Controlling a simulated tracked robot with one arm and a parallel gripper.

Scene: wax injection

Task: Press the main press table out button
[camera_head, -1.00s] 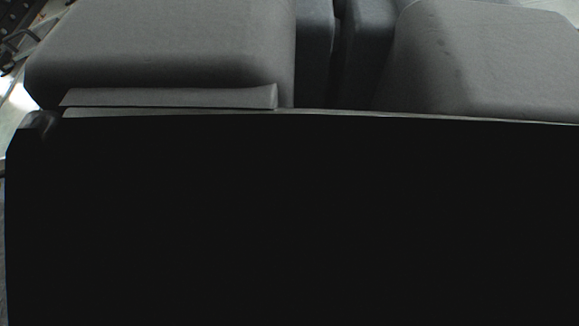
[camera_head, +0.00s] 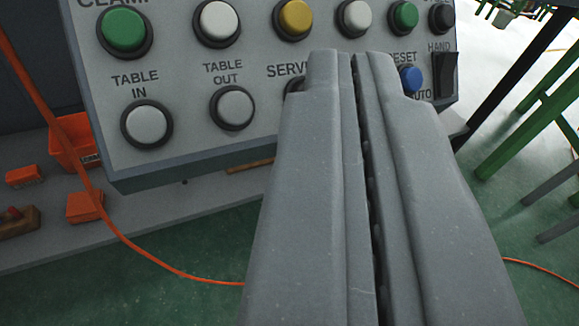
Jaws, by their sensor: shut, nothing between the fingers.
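The TABLE OUT button (camera_head: 233,107) is a round white button in a dark ring, in the lower row of a grey control panel (camera_head: 185,150). The white TABLE IN button (camera_head: 147,123) sits to its left. My gripper (camera_head: 351,56) is shut and empty. Its fingertips are in front of the panel, right of the TABLE OUT button and apart from it in the picture. The fingers hide most of the SERVICE-side button and part of its label. I cannot tell whether the fingertips touch the panel.
The upper row has a green button (camera_head: 124,29), white and yellow buttons (camera_head: 295,17). A blue reset button (camera_head: 411,79) and a black hand/auto switch (camera_head: 444,76) are at the right. An orange cable (camera_head: 130,245) hangs below, near orange bins (camera_head: 73,142).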

